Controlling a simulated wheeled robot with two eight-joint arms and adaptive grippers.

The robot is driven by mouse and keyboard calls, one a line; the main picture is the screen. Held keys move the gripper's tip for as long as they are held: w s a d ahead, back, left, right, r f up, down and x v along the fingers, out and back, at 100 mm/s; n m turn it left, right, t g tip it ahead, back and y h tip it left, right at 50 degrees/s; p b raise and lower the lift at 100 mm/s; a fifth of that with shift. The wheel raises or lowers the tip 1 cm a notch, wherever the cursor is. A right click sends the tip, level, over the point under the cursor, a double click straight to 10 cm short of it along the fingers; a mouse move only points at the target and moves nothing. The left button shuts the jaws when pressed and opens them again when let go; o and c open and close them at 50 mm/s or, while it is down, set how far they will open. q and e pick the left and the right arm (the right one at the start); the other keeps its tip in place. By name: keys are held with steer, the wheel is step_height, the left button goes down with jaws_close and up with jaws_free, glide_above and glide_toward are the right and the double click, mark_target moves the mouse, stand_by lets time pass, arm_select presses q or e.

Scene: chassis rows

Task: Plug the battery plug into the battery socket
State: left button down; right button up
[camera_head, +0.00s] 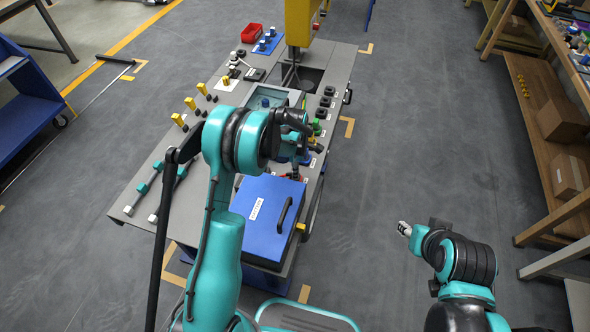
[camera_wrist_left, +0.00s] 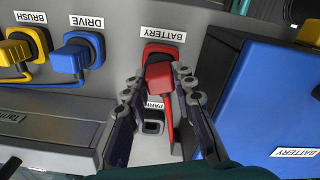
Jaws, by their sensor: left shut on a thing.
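The red battery plug (camera_wrist_left: 160,76) is between the fingers of my left gripper (camera_wrist_left: 158,82), which is shut on it. The red battery socket (camera_wrist_left: 159,50) is directly behind the plug, under a BATTERY label (camera_wrist_left: 163,34). The plug overlaps the socket's lower part in the left wrist view; I cannot tell whether it is inside. A red cable (camera_wrist_left: 168,116) runs down from the plug. In the head view my left arm largely covers the left gripper (camera_head: 298,152) and this spot. My right gripper (camera_head: 404,229) is over the floor at right, its fingers too small to judge.
A blue plug (camera_wrist_left: 72,58) sits at the DRIVE label and a yellow plug (camera_wrist_left: 20,50) at BRUSH, left of the socket. An empty PARK holder (camera_wrist_left: 153,127) is below. A blue battery box (camera_head: 266,215) stands close on the right in the wrist view.

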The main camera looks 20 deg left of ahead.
arm_select(q)
steer(key=shift+f+b, duration=0.5)
steer(key=shift+f, duration=0.2)
steer(key=c, duration=1.2)
jaws_free()
steer(key=shift+r, duration=0.1)
step_height(320, 180, up, 12)
